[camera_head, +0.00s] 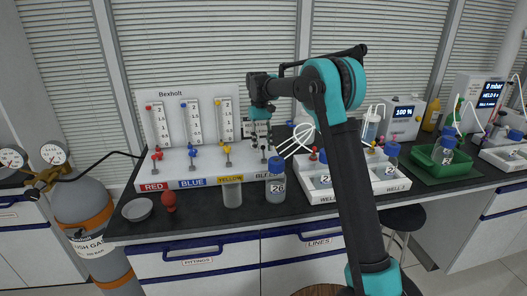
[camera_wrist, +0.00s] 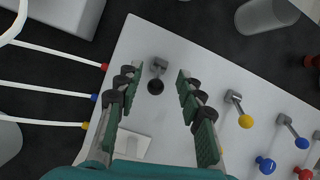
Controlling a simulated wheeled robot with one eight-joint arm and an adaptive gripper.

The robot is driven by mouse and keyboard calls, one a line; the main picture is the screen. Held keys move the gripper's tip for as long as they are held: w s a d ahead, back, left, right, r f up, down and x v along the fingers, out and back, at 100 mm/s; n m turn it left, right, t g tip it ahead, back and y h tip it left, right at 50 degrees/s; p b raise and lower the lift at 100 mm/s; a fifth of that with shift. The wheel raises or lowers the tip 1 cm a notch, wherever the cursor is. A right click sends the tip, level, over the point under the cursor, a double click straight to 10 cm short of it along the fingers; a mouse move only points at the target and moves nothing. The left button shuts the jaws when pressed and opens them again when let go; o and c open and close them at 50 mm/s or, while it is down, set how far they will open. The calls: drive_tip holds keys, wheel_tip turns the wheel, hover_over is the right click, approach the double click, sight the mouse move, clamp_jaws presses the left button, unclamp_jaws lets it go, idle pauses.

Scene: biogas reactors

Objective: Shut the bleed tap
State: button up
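The bleed tap is a small grey metal lever with a black knob (camera_wrist: 156,86), on the white panel base (camera_wrist: 140,45) in the wrist view. Its lever runs almost straight down the picture, with the knob at the lower end. In the head view the tap (camera_head: 264,152) is small at the right end of the tap row, above a partly readable black label. My gripper (camera_wrist: 157,84) is open, its two green-padded fingers on either side of the knob with gaps to both. It also shows in the head view (camera_head: 262,136), pointing down over the panel's right end.
Yellow (camera_wrist: 245,121) and blue (camera_wrist: 302,143) lever taps stand to the right in the wrist view. Hoses plug into the panel edge at left. In the head view, a blue-capped bottle (camera_head: 276,186) and a clear beaker (camera_head: 232,194) stand in front of the panel.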

drive_tip(key=v, duration=0.9)
drive_tip(key=shift+r, duration=0.3)
